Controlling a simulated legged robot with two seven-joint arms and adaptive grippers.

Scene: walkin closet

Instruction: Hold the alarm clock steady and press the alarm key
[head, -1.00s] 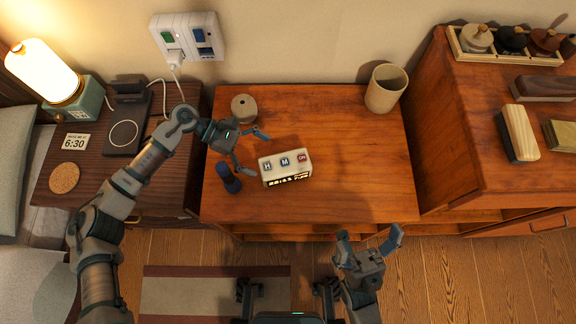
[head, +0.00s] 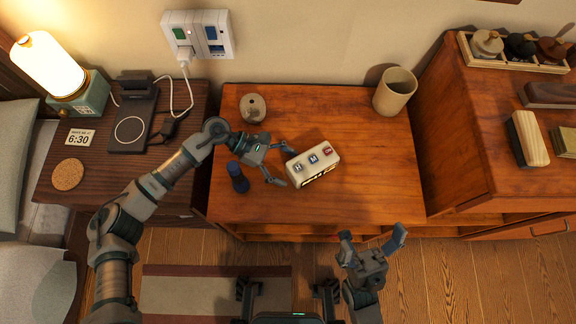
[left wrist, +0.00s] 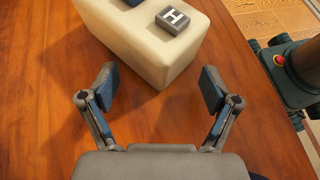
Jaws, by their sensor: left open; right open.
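The cream alarm clock (head: 313,167) lies on the wooden desk, turned at an angle. My right gripper (head: 372,241) is open and empty, in front of the desk edge.
A dark blue object (head: 238,177) stands beside my left gripper. A round beige item (head: 253,108) and a tan cup (head: 394,92) stand at the back of the desk (head: 385,160). A taller cabinet (head: 460,150) stands at the right.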

